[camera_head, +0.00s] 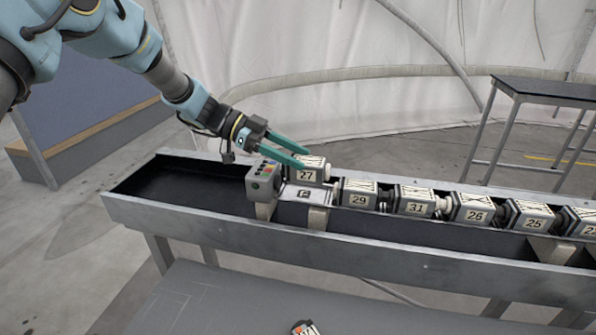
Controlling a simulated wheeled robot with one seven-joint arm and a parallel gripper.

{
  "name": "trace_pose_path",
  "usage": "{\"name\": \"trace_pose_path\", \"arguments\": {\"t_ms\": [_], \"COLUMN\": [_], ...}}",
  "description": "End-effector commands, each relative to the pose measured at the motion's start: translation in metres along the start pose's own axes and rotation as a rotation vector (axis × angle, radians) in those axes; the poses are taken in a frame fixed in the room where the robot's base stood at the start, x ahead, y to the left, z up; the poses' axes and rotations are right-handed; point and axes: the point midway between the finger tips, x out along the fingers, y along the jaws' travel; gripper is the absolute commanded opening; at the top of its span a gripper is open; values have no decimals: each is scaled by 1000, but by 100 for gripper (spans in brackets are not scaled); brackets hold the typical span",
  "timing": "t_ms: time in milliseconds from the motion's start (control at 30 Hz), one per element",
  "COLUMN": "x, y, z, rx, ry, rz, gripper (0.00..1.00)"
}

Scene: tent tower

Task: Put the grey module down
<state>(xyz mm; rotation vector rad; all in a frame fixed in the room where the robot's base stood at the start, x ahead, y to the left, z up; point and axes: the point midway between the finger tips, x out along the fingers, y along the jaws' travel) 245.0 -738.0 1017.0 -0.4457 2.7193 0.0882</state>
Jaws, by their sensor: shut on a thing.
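The grey module (308,175) carries the number 27 on its front and a pale knob at its right end. My gripper (302,155) reaches in from the upper left, with its green fingers shut on the module. The module is at the left end of the row, above or on the light plate marked F (303,194). I cannot tell whether it touches the plate. Module 29 (358,194) is close to its right in the trough, a little lower in the picture.
Modules 31 (414,202), 26 (472,210) and others continue the row rightward. A grey box with coloured buttons (263,177) stands just left of module 27. The trough's left part (180,188) is empty. A dark-topped table (545,88) stands at the back right.

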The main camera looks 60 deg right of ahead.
Motion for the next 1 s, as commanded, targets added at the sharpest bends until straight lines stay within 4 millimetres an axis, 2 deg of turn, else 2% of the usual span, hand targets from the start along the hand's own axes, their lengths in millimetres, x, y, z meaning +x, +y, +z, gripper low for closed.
{"name": "trace_pose_path", "arguments": {"t_ms": [167,433,767,800,1000], "x": [4,16,18,18,18], "y": [0,-1,-1,0,0], "z": [9,38,42,44,43], "rx": [0,-1,1,0,0], "ry": [2,2,1,0,0], "rz": [-1,-2,-2,-2,-2], "gripper": [0,0,0,58,80]}}
